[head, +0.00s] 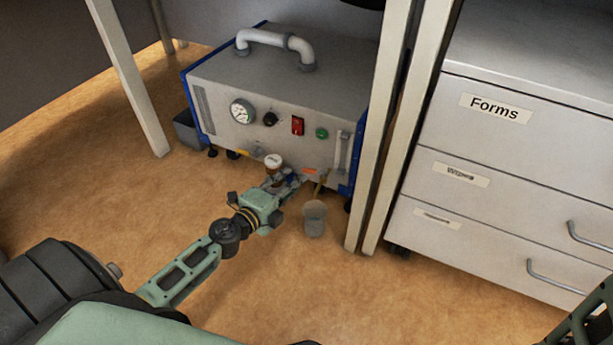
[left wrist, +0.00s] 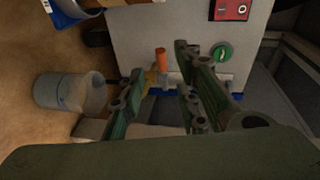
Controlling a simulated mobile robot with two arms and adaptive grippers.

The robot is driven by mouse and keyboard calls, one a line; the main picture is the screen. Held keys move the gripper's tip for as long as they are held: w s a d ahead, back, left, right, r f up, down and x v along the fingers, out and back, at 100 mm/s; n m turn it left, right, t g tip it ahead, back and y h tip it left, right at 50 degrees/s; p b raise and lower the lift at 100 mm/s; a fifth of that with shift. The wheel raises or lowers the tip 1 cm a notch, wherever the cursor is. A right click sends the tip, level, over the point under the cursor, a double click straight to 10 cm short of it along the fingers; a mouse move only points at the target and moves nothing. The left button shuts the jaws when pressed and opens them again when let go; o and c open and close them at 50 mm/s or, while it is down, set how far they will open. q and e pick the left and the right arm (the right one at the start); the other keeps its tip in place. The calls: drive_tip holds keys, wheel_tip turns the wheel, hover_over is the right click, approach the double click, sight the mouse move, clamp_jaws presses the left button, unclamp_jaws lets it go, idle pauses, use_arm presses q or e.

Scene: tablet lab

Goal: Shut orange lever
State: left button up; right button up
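The orange lever (head: 310,171) is low on the front of a grey machine (head: 225,85), above a brass-coloured outlet. In the left wrist view the orange lever (left wrist: 161,59) points up from a brass fitting (left wrist: 155,80). My left gripper (head: 291,181) is low, close to the machine front and just left of the lever. In the left wrist view its two fingers (left wrist: 160,72) are spread apart, with the lever showing in the gap between them. I cannot tell whether a finger touches it. My right gripper is out of view.
A grey cup (head: 314,218) stands on the floor by the outlet; it also shows in the left wrist view (left wrist: 70,92). A red switch (head: 297,125) and a green knob (head: 321,133) sit above the lever. Table legs and a drawer cabinet (head: 500,150) bound the right side.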

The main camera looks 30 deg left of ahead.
sight(306, 172)
use_arm(q)
drive_tip(key=w, duration=0.4)
drive_tip(key=w+f+b, duration=0.1)
drive_tip(key=w, duration=0.1)
drive_tip(key=shift+w+d, duration=0.25)
drive_tip(key=shift+d, duration=0.05)
clamp_jaws()
drive_tip(key=shift+f, duration=0.1)
